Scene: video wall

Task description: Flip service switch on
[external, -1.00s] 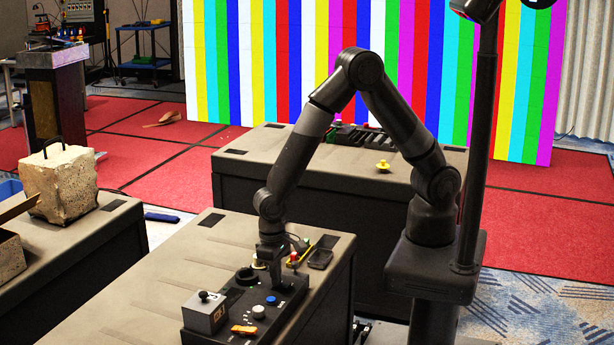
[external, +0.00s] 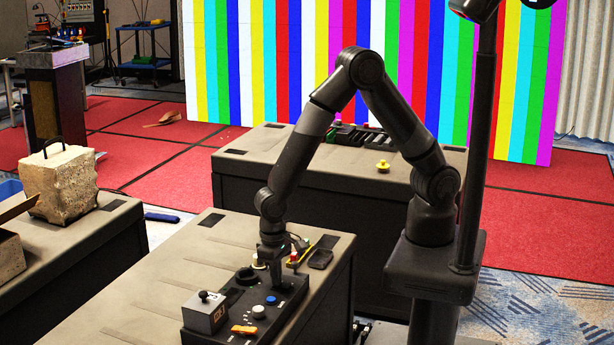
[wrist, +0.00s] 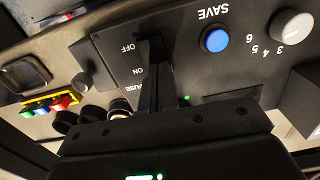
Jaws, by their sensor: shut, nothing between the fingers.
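The black control panel (external: 222,325) lies on the near table and also fills much of the wrist view (wrist: 225,75). On it, the OFF and ON labels mark the service switch; a dark shape beside OFF (wrist: 150,46) looks like its lever or slot, partly covered by my fingers. My gripper (wrist: 154,98) is shut and empty, with its fingertips down at the switch beside the ON label. Whether they touch the lever, and which way it leans, I cannot tell. A small green light (wrist: 187,99) glows right of the fingers. In the external view my gripper (external: 278,283) points down at the panel's far right part.
A blue SAVE button (wrist: 215,40) and a numbered white dial (wrist: 292,26) sit right of the switch. Black round connectors (wrist: 93,116) and a yellow strip with coloured parts (wrist: 51,104) lie left. A grey box with a joystick (external: 205,311) stands at the panel's left end.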

